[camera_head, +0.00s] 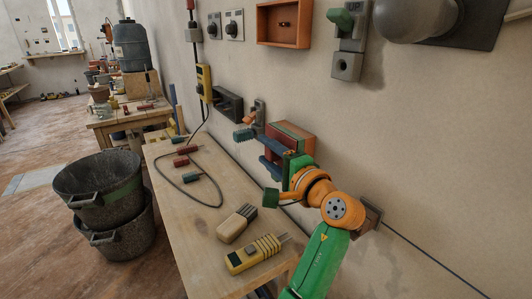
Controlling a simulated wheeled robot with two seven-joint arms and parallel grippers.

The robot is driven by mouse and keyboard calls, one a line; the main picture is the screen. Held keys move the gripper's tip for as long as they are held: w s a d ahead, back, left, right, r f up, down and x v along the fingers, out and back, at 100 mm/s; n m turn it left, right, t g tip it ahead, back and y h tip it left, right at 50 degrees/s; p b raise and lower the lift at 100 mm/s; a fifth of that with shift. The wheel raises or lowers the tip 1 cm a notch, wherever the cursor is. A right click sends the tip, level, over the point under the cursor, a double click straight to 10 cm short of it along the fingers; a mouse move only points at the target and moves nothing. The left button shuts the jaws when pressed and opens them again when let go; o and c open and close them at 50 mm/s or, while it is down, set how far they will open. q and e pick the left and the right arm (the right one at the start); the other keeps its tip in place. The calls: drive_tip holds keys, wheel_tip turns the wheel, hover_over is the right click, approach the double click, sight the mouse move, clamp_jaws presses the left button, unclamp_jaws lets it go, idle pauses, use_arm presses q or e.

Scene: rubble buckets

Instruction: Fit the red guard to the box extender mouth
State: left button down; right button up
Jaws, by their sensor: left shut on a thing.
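My left arm, green and orange, comes up from the bottom edge. My left gripper (272,158), with dark blue fingers, is at the wall above the bench's far side. It is shut at a red box-shaped piece with a green edge (297,134), close against the wall. Which part of this piece is the red guard and which is the box extender mouth, I cannot tell at this size. The gripper and wrist hide its lower front. My right gripper is not in view.
The wooden bench (190,228) holds a yellow tool (254,254), a beige tool (237,223) and small red and green pieces on a black cable. Wall fittings include an open orange-red box (284,23). Black buckets (112,235) stand on the floor at left.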

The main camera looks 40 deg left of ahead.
use_arm(q)
drive_tip(key=shift+r, duration=0.1)
drive_tip(key=c, duration=0.6)
unclamp_jaws()
drive_tip(key=shift+c, duration=0.2)
drive_tip(key=o, duration=0.4)
drive_tip(key=shift+w+d, duration=0.1)
drive_tip(key=shift+w, duration=0.1)
drive_tip(key=shift+s, duration=0.15)
